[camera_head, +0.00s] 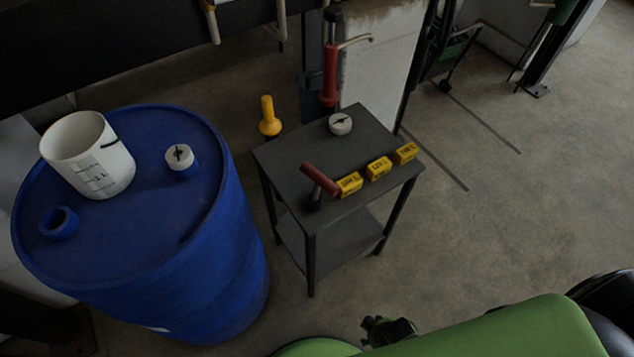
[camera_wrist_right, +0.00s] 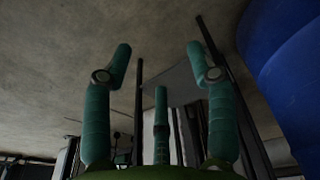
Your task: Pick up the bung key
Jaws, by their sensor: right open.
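A tool with a red bar handle and a dark foot, which looks like the bung key (camera_head: 320,179), stands on the near left part of the small dark table (camera_head: 292,154). My right gripper (camera_head: 388,330) shows at the bottom of the head view, below and in front of the table and apart from the tool. In the right wrist view its green fingers (camera_wrist_right: 160,65) are spread, with nothing between them. The table (camera_wrist_right: 178,82) shows behind the fingers there; the bung key cannot be made out. My left gripper is in neither view.
Yellow boxes (camera_head: 379,168) stand in a row right of the tool. A round white gauge-like item (camera_head: 340,124) lies at the table's back. A blue drum (camera_head: 110,240) left of the table bears a white bucket (camera_head: 88,155). Open floor (camera_head: 500,200) lies right.

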